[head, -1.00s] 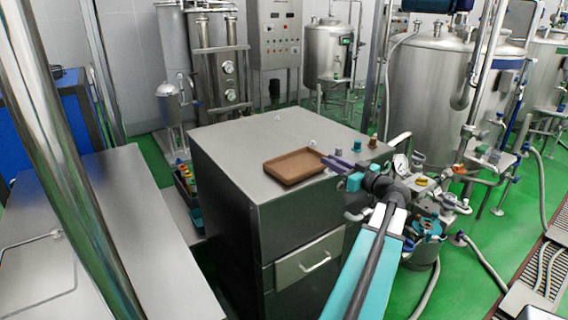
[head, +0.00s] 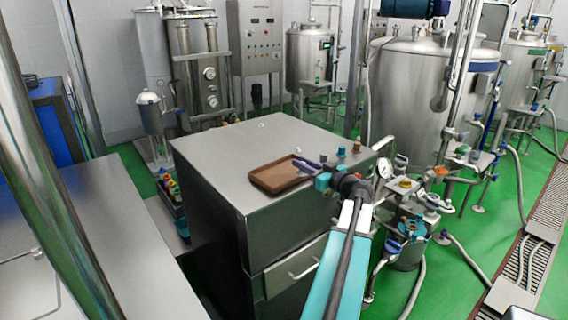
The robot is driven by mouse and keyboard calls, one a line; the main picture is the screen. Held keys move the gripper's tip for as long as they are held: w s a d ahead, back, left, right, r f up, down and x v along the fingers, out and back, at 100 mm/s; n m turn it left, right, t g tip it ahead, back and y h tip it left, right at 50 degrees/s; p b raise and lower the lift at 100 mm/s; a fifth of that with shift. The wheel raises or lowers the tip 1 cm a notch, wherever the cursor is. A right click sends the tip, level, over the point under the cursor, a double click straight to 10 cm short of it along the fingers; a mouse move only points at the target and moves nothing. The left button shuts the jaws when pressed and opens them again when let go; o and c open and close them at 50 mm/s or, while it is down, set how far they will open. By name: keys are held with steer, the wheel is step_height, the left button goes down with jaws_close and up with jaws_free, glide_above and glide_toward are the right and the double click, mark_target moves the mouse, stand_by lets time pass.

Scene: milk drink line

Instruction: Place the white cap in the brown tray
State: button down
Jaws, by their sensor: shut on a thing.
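The brown tray (head: 265,184) lies on the steel cabinet top, with a shallow rim and an open inside. My gripper (head: 296,163), with purple-grey fingers, reaches in from the right and lies over the tray's right part. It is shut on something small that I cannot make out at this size. I cannot tell whether it touches the tray floor. A tiny white item (head: 262,125) stands on the cabinet top behind the tray. I cannot tell whether it is a cap, and no white cap shows clearly at my fingers.
A small teal item (head: 341,153) and a brown item (head: 356,147) stand on the cabinet top (head: 225,155) right of my gripper. Gauges and valves (head: 385,170) crowd the cabinet's right side. The cabinet top left of the tray is clear.

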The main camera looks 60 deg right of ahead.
steer(key=x, duration=0.3)
steer(key=p+x, duration=0.1)
steer(key=x, duration=0.2)
steer(key=f+p+x, duration=0.1)
steer(key=x, duration=0.3)
steer(key=shift+s+d, duration=0.1)
steer(key=shift+d, duration=0.05)
steer(key=shift+f+p, duration=0.85)
steer(key=shift+f, duration=0.85)
steer(key=shift+f, duration=0.15)
steer(key=c, duration=1.6)
jaws_free()
steer(key=b+v, duration=0.4)
steer(key=v, duration=0.8)
